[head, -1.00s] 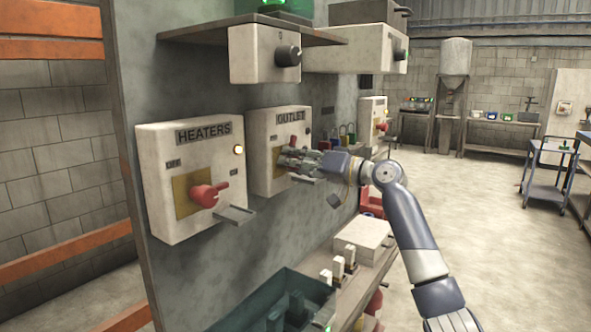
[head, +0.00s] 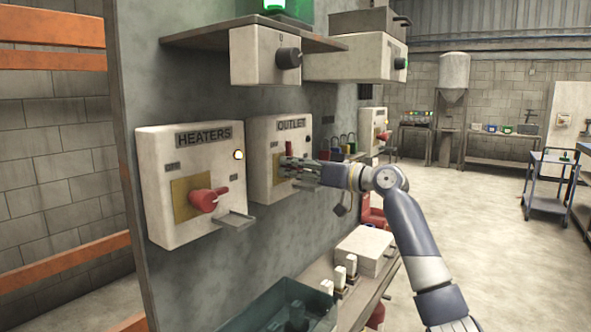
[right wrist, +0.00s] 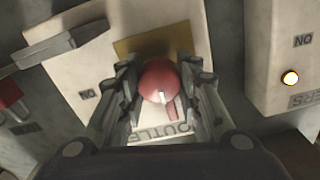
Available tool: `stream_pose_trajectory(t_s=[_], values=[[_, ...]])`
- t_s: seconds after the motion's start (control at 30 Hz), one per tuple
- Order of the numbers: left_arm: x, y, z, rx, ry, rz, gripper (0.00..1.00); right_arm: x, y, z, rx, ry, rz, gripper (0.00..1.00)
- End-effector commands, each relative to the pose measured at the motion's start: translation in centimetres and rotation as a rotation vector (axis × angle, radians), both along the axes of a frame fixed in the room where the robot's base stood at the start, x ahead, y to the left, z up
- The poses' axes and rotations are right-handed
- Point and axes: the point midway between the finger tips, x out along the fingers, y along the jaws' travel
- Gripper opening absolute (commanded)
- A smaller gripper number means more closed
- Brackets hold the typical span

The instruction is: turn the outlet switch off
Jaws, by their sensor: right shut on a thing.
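The OUTLET box (head: 261,177) is a white switch box on the grey panel, with a yellow plate and a red rotary switch (head: 289,148). My right gripper (head: 287,170) is at the front of this switch, covering much of it. The right wrist view shows the box upside down, with the red knob (right wrist: 159,78) between the two fingers, which are shut on it. The red handle points up, toward the OUTLET label (right wrist: 165,138). My left gripper is not in view.
The HEATERS box (head: 155,210) is just left, with a red switch (head: 207,200) and a lit amber lamp (head: 239,155). A shelf (head: 240,40) with white boxes overhangs above. A bench with a green bin (head: 270,312) is below. Open floor lies to the right.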

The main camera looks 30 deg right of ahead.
Motion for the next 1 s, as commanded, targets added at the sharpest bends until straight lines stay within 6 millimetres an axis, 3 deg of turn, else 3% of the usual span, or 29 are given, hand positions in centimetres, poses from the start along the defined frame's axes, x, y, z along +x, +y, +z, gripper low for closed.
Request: stream_pose_trajectory(t_s=[0.23,0.27,0.33,0.77,1.0], values=[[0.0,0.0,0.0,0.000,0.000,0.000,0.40,0.0,0.0,-0.1,-0.003,0.002,0.000,0.08],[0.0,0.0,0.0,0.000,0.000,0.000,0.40,0.0,0.0,-0.1,-0.003,0.003,0.000,0.36],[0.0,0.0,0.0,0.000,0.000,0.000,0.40,0.0,0.0,-0.1,-0.002,0.003,0.000,0.52],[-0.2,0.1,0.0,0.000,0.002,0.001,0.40,-0.4,-0.3,-0.1,-0.001,0.001,-0.002,0.53],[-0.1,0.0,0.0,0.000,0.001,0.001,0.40,-3.9,-1.8,-0.2,-0.003,0.003,-0.004,0.53]])
